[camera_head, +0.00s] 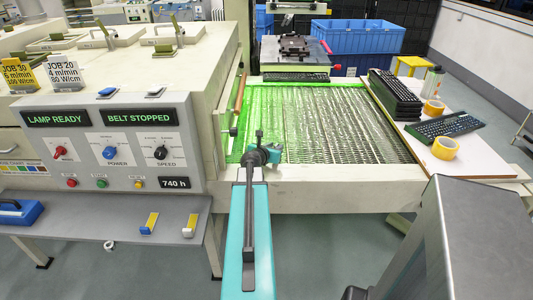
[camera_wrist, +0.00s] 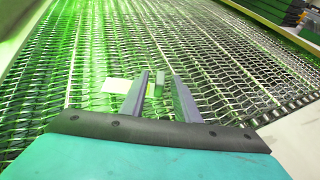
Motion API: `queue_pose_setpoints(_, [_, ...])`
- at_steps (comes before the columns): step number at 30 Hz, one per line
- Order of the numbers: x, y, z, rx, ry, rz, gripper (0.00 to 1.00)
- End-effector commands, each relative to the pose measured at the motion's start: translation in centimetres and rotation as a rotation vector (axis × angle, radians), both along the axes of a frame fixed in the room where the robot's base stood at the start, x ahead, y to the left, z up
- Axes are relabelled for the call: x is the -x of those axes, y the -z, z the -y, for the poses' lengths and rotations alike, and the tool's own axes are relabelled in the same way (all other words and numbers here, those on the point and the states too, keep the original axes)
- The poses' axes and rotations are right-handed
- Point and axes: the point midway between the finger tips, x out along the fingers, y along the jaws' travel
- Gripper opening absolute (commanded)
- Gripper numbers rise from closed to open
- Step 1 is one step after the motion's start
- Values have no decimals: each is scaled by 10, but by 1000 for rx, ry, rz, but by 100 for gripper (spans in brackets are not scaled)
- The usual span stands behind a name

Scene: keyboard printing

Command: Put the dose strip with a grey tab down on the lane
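My gripper (camera_wrist: 160,78) reaches over the mesh belt (camera_wrist: 230,60) in the wrist view. Its two fingers are apart. A small grey-green upright tab (camera_wrist: 159,82) stands between the fingertips, with a gap visible towards the right finger. A pale flat strip (camera_wrist: 117,86) shows on the belt just left of the left finger; the finger hides whether it joins the tab. In the head view my gripper (camera_head: 262,150) is over the near left part of the belt (camera_head: 340,115), in green light. The strip cannot be made out there.
The machine housing (camera_head: 120,110) stands left of the belt and reads "BELT STOPPED". Keyboards (camera_head: 395,93) and tape rolls (camera_head: 445,148) are on the right table. The belt's right part is clear.

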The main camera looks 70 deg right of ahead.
Motion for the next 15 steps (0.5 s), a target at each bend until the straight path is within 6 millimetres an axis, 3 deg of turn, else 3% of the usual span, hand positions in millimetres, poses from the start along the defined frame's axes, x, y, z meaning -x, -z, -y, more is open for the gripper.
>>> queue_pose_setpoints(15, [-1,-20,-48,1,-2,1,29])
